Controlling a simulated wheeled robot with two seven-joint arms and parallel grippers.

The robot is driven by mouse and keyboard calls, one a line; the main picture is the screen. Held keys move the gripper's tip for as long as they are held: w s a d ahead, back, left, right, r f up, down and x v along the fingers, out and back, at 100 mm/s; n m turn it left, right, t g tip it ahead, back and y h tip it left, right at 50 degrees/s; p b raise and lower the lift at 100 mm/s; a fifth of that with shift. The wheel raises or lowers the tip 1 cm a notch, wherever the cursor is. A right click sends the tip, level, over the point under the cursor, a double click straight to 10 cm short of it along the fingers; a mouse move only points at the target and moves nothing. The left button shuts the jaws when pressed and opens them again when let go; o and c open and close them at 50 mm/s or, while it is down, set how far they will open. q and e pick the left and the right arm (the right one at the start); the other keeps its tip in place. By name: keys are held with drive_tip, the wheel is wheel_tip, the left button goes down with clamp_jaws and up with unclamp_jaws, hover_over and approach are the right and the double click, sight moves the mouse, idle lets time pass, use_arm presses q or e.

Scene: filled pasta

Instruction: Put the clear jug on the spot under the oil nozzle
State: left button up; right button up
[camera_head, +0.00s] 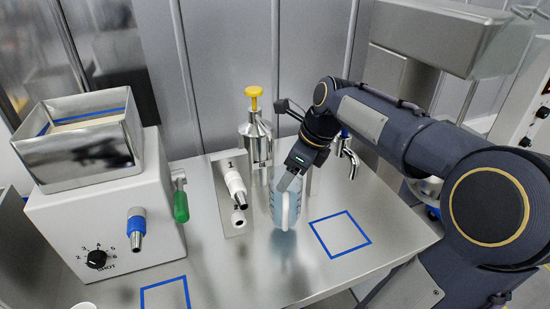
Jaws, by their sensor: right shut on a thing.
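The clear jug (276,208) is a bluish see-through vessel with a pale handle, upright near the middle of the steel counter. My right gripper (290,182) comes down from the upper right and is shut on the jug at its handle side. Whether the jug's base touches the counter I cannot tell. A blue-outlined square (340,234) lies on the counter just right of the jug. No label names the oil nozzle. My left gripper is out of view.
A white nozzle marked 1 (234,184) and a yellow-topped pump (254,125) stand left of and behind the jug. A white hopper machine (100,205) with a blue nozzle (137,228) fills the left. Another blue square (166,295) lies at front. Both squares look empty.

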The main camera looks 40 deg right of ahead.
drive_tip(key=w+d+f+p, duration=0.2)
drive_tip(key=w+d+f, duration=0.1)
drive_tip(key=w, duration=0.6)
drive_tip(key=shift+w+f, duration=0.2)
drive_tip(key=shift+f, duration=0.15)
drive_tip(key=o, duration=1.8)
drive_tip(key=shift+o, duration=0.2)
